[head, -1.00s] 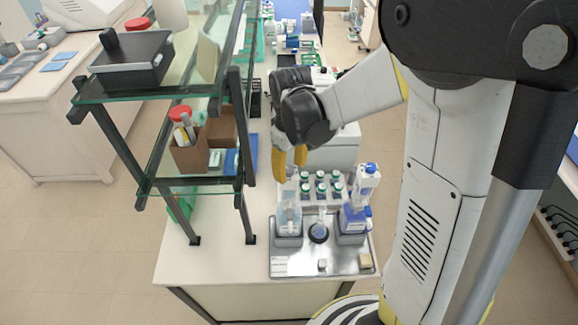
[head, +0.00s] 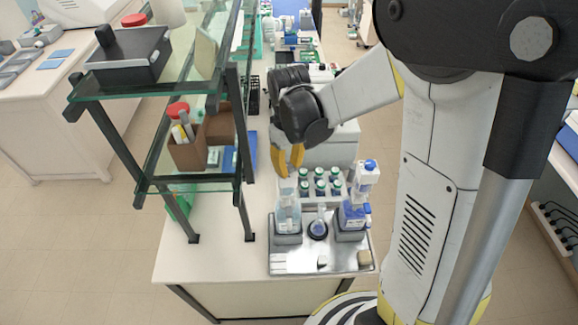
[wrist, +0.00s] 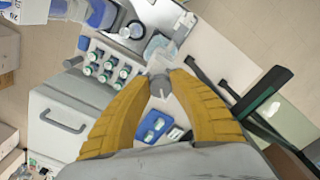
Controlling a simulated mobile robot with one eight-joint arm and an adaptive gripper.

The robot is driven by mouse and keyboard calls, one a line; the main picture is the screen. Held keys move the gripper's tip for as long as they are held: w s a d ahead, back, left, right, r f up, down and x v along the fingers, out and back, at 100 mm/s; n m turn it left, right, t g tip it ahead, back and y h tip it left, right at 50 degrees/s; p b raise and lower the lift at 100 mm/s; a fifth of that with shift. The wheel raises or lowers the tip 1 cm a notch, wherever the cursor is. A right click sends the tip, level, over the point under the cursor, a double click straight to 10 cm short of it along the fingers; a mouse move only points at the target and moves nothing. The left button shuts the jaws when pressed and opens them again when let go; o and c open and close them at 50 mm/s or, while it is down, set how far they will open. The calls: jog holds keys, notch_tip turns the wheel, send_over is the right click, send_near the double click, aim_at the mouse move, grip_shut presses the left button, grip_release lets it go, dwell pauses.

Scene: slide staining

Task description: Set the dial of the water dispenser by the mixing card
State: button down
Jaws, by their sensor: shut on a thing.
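The water dispenser, a clear bottle with pale blue liquid (head: 288,218), stands at the left of a metal tray (head: 345,262). My gripper (head: 287,172), with yellow fingers, points down at its top. In the wrist view, my gripper (wrist: 160,74) is shut on a small grey dial (wrist: 158,86) at the dispenser's top; the fingertips sit on either side of it. The clear bottle body (wrist: 158,48) shows just beyond. The dial's markings are too small to read. A white card (head: 294,262) lies at the tray's front left; I cannot tell its print or whether it is the mixing card.
A second dispenser with blue liquid (head: 352,212) stands at the tray's right, with a small flask (head: 318,228) between. Several green-capped bottles (head: 320,182) stand behind. A glass shelf rack (head: 240,150) rises close on the left. The bench front left is clear.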

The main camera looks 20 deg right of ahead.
aim_at(288, 167)
jog(key=m+b, duration=0.2)
jog(key=m, duration=0.2)
jog(key=shift+a+f+b, duration=0.1)
jog(key=shift+f+b, duration=0.05)
jog(key=shift+b, duration=0.2)
jog(key=shift+m+b, duration=0.9)
jog(key=shift+m, duration=1.3)
jog(key=c, duration=1.1)
grip_release()
jog(key=shift+c, duration=0.2)
jog(key=shift+r, duration=0.25)
notch_tip(288, 167, up, 12)
